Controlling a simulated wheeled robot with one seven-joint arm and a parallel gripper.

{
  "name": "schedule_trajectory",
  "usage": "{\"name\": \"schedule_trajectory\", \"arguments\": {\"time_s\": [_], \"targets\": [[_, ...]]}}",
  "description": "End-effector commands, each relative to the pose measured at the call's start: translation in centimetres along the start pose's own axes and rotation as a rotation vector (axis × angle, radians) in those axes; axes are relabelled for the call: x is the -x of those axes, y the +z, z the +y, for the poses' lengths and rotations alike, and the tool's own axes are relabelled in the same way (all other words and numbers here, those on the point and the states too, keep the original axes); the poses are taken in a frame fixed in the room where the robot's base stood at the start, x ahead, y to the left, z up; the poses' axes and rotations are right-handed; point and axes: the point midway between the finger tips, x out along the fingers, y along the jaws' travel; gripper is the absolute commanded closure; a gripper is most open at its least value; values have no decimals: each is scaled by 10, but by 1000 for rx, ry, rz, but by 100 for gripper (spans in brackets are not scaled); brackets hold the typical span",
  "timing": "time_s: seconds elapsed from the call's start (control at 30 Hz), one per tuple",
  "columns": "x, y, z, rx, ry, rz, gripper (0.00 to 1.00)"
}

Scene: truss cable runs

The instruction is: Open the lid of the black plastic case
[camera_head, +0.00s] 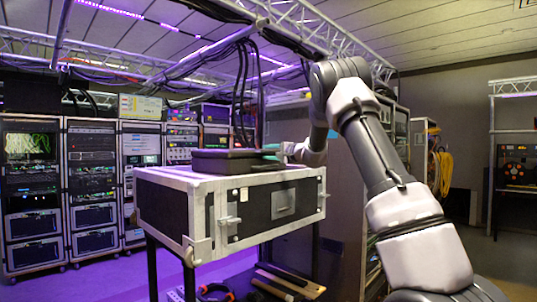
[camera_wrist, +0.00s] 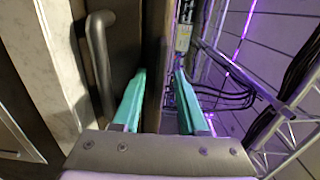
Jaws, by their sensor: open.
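The black plastic case (camera_head: 228,161) lies flat and looks shut on top of the large white-edged flight case (camera_head: 165,178). In the wrist view, a dark surface that looks like the black case (camera_wrist: 122,40) fills the left centre, with a grey bar handle (camera_wrist: 98,55) on it. My gripper (camera_head: 271,149) is at the right end of the black case, reaching in from the right. In the wrist view my gripper (camera_wrist: 160,103) has its two teal fingers wide apart with nothing clearly held between them. The left finger overlaps the dark surface; contact cannot be told.
The flight case stands on a dark frame, with loose items (camera_head: 285,284) on a lower shelf. Black cables (camera_head: 246,85) hang from the overhead truss (camera_head: 215,52) behind the black case. Equipment racks (camera_head: 92,190) stand at the back left.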

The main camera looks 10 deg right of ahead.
Motion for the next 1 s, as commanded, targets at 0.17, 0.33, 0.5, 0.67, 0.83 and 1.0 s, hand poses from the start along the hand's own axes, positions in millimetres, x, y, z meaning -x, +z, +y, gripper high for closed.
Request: {"name": "schedule_trajectory", "arguments": {"time_s": [0.17, 0.33, 0.5, 0.67, 0.83, 1.0], "targets": [[0, 0, 0, 0, 0, 0, 73], [0, 0, 0, 0, 0, 0, 100], [0, 0, 0, 0, 0, -1, 100], [0, 0, 0, 0, 0, -1, 100], [0, 0, 0, 0, 1, -1, 100], [0, 0, 1, 0, 1, -1, 100]]}}
